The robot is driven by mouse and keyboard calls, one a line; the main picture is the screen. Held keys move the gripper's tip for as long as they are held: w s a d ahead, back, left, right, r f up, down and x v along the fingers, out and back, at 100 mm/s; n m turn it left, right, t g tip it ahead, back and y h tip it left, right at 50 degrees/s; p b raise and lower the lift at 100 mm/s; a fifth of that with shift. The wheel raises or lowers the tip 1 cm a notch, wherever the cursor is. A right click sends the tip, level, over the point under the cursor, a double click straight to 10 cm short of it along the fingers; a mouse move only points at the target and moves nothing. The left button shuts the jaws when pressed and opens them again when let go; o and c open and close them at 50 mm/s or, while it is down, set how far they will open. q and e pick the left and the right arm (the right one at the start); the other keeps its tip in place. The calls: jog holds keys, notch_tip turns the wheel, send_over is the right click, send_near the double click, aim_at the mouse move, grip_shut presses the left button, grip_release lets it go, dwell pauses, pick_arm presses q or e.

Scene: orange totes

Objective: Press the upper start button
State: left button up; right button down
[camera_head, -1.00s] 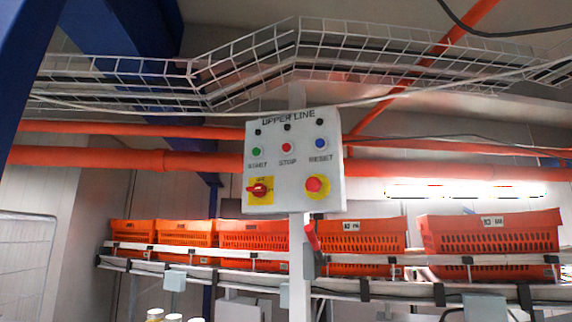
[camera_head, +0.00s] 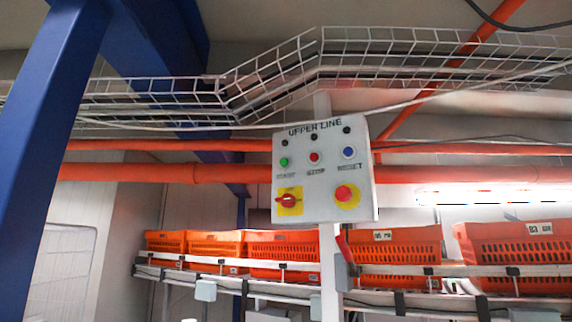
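The control box (camera_head: 324,172) labelled "UPPER LINE" is a light grey panel on a white post, near the middle of the head view. Its green start button (camera_head: 284,162) is at the left of the button row. A red stop button (camera_head: 314,157) is in the middle of the row and a blue reset button (camera_head: 348,152) is at the right. Below them are a red rotary switch (camera_head: 289,200) on a yellow plate and a red mushroom button (camera_head: 343,193) on yellow. Neither of my grippers is in view.
Several orange totes (camera_head: 394,247) stand on a conveyor (camera_head: 275,272) behind and below the box. A blue column (camera_head: 50,120) rises at the left. A wire cable tray (camera_head: 270,80) and orange pipes (camera_head: 150,172) run overhead and behind. Nothing visible stands in front of the box.

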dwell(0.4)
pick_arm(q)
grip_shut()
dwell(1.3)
